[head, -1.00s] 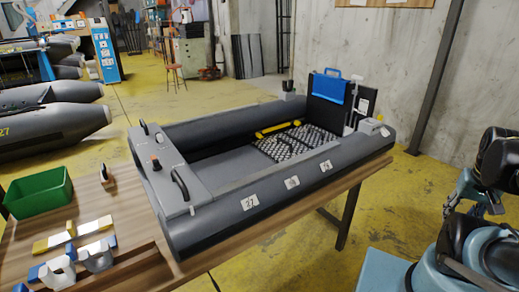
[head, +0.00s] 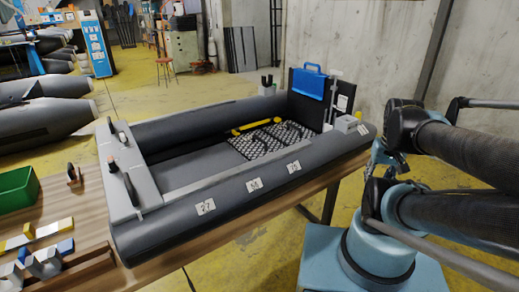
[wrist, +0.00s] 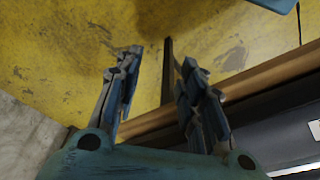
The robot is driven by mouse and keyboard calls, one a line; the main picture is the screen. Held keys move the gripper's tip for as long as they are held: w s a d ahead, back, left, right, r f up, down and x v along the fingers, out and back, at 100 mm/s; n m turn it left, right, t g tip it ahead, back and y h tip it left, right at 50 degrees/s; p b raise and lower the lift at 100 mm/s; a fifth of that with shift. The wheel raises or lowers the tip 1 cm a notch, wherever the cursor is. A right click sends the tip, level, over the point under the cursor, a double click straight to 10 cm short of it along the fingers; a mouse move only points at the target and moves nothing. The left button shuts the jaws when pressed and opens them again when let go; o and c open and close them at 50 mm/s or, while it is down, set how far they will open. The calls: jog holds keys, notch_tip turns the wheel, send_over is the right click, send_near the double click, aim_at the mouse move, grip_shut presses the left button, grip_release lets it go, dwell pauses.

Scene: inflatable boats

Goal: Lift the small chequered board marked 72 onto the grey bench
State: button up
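A black-and-white chequered panel (head: 268,141) lies on the floor of the grey inflatable boat (head: 190,224); I cannot read a 72 on it. Small white tags run along the boat's near side; one tag (head: 206,207) seems to read 27, and the others are too small to read surely. A flat grey crosspiece with black handles (head: 126,176) spans the boat's left end and may be the grey bench. My gripper (wrist: 160,57) is open and empty in the wrist view, above yellow floor and a wooden edge. It is apart from the boat and panel.
The boat rests on a wooden table (head: 94,210). A yellow bar (head: 257,126) lies beside the chequered panel. A blue case (head: 308,83) stands against a black panel at the boat's right end. A green bin (head: 17,190) and loose parts occupy the table's left.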

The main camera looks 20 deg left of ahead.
jog(key=w+a+r+n, duration=0.2)
jog(key=w+a+r, duration=0.1)
jog(key=w+a, duration=0.2)
jog(key=w+a+r+n+t, duration=0.1)
jog(key=w+a+r, duration=0.2)
jog(key=w+a, duration=0.3)
jog(key=w+a+r+n, duration=0.2)
jog(key=w+a+r, duration=0.1)
jog(key=w+a, duration=0.2)
jog(key=shift+w+a+r+n+y, duration=0.25)
jog(key=shift+w+r+n+y, duration=0.05)
jog(key=shift+w+r, duration=0.05)
jog(key=w+a+n+t, duration=0.1)
jog(key=w+a+n, duration=0.3)
jog(key=a, duration=1)
jog(key=y, duration=0.2)
send_near(260, 139)
jog(key=shift+n, duration=0.3)
jog(key=x, duration=0.4)
jog(key=shift+a+f, duration=0.15)
jog(key=shift+a, duration=0.25)
jog(key=shift+w+d+x, duration=0.1)
jog(key=shift+x, duration=1.15)
jog(key=shift+w+d+x, duration=0.1)
jog(key=shift+d+x, duration=0.05)
jog(key=shift+x, duration=1.15)
jog(key=shift+c, duration=0.5)
grip_shut()
